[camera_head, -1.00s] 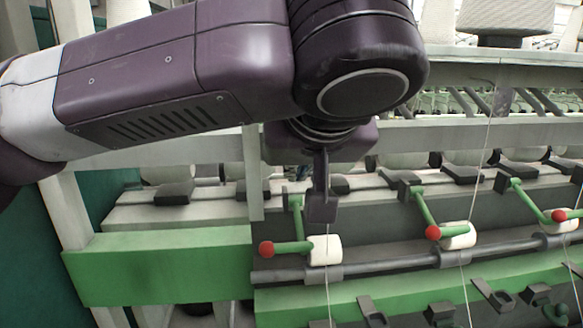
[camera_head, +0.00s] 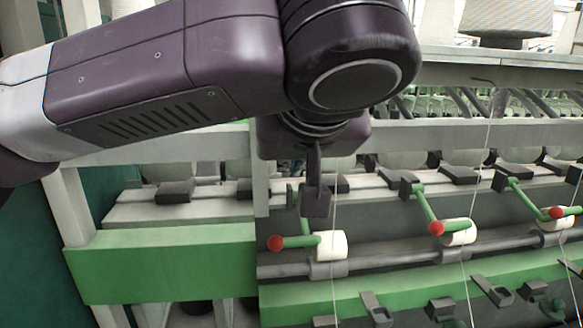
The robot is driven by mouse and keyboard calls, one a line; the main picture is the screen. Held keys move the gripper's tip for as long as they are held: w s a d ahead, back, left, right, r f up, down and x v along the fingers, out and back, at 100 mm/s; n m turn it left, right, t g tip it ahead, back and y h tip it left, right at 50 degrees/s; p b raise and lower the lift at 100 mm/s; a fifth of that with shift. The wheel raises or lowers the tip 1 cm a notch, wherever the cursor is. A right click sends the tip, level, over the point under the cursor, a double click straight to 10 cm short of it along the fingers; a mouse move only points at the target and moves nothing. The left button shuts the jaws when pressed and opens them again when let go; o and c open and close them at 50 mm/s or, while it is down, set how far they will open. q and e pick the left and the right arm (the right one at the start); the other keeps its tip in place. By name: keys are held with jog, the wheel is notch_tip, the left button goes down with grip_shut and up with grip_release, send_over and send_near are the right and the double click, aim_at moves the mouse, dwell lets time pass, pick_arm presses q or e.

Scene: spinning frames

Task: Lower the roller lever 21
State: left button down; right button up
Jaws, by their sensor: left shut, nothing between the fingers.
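Green roller levers with red knobs and white rollers line the machine's front; I read no numbers on them. The leftmost roller lever (camera_head: 298,241) has its red knob at the left and its white roller (camera_head: 331,244) resting at the dark bar. My left gripper (camera_head: 316,203) is shut and empty, pointing down just above this roller. It partly hides the lever's upright green arm; I cannot tell whether they touch. A second roller lever (camera_head: 426,208) and a third roller lever (camera_head: 528,201) stand to the right. My right gripper is not in view.
A dark horizontal bar (camera_head: 390,262) runs under the rollers, above a green rail (camera_head: 410,291). A green panel (camera_head: 160,266) and a pale upright post (camera_head: 261,185) stand left of the levers. Thin threads hang down in front of the rollers.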

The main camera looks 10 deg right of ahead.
pick_arm(q)
jog(key=shift+s+f+b, duration=0.25)
jog(key=shift+s+b, duration=0.1)
jog(key=shift+b, duration=0.35)
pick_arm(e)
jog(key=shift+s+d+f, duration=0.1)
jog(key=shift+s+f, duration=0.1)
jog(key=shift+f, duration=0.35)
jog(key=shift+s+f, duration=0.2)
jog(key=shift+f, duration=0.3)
pick_arm(q)
jog(key=v, duration=1.2)
